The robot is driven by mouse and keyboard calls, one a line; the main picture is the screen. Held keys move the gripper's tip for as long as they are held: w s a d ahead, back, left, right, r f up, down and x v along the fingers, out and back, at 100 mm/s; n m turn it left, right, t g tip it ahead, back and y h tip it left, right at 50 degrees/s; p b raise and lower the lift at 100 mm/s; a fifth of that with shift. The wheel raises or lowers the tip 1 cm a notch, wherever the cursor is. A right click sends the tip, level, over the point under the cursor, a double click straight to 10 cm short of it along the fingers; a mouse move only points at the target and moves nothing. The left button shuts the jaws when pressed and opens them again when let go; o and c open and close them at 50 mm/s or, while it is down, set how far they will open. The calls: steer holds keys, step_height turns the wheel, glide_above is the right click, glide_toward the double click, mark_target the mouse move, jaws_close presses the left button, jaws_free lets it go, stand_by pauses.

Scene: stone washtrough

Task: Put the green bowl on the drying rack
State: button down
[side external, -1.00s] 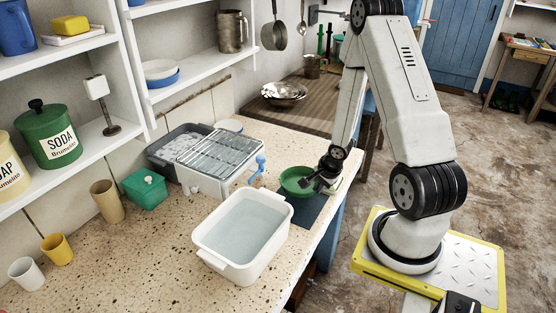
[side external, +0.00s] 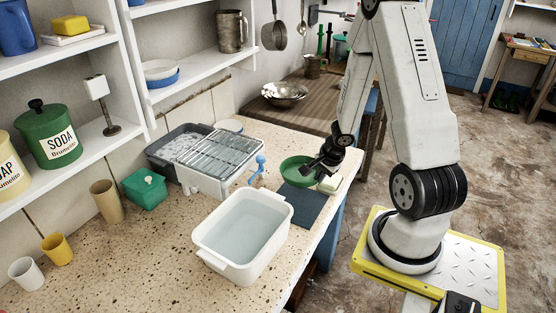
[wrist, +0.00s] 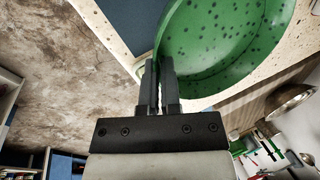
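The green bowl (side external: 294,169) shows in the side view, held above the dark blue mat (side external: 303,205). In the wrist view the speckled bowl (wrist: 220,45) fills the upper right. My gripper (side external: 314,168) is at the bowl's near right rim. In the wrist view its fingers (wrist: 160,75) are close together with the bowl's rim between them. The drying rack (side external: 222,148), with metal wires on a white base, stands to the left of the bowl, further back on the counter. No dishes show on its wires.
A white basin of water (side external: 205,248) stands in front of the rack. A small blue object (side external: 258,166) is between rack and bowl. A grey tub (side external: 165,152) adjoins the rack's left side. A pale block (side external: 330,185) sits beside the mat. A metal bowl (side external: 284,92) is behind.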

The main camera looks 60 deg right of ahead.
mark_target(309, 179)
steer(key=shift+r, duration=1.35)
steer(key=shift+f, duration=0.4)
steer(key=shift+w+r+n, duration=0.15)
steer(key=shift+n, duration=0.15)
steer(key=shift+w+a+r+n+y, duration=0.1)
steer(key=shift+w+r+n+y, duration=0.25)
steer(key=shift+n, duration=0.5)
steer(key=shift+w+r+n+y, duration=0.25)
steer(key=shift+r+n, duration=0.15)
steer(key=shift+n, duration=0.45)
steer(key=w+r+n, duration=0.1)
steer(key=n, duration=0.1)
steer(key=r+n+y, duration=0.1)
steer(key=n, duration=0.1)
steer(key=shift+w+a, duration=0.1)
steer(key=shift+w, duration=0.25)
steer(key=w+a+r+n+g, duration=0.1)
steer(key=w+a+n, duration=0.2)
steer(key=a, duration=0.4)
steer(key=w+a+r+n+g+y, duration=0.1)
steer(key=w+a+n, duration=0.3)
steer(key=a, duration=0.4)
steer(key=w+a+r+n+g+y, duration=0.1)
steer(key=w+a+r+n, duration=0.1)
steer(key=a+n, duration=0.3)
steer(key=w+a, duration=0.1)
steer(key=a, duration=0.2)
steer(key=shift+w+a+r+n, duration=0.15)
steer(key=shift+a+n, duration=0.05)
steer(key=shift+n, duration=0.2)
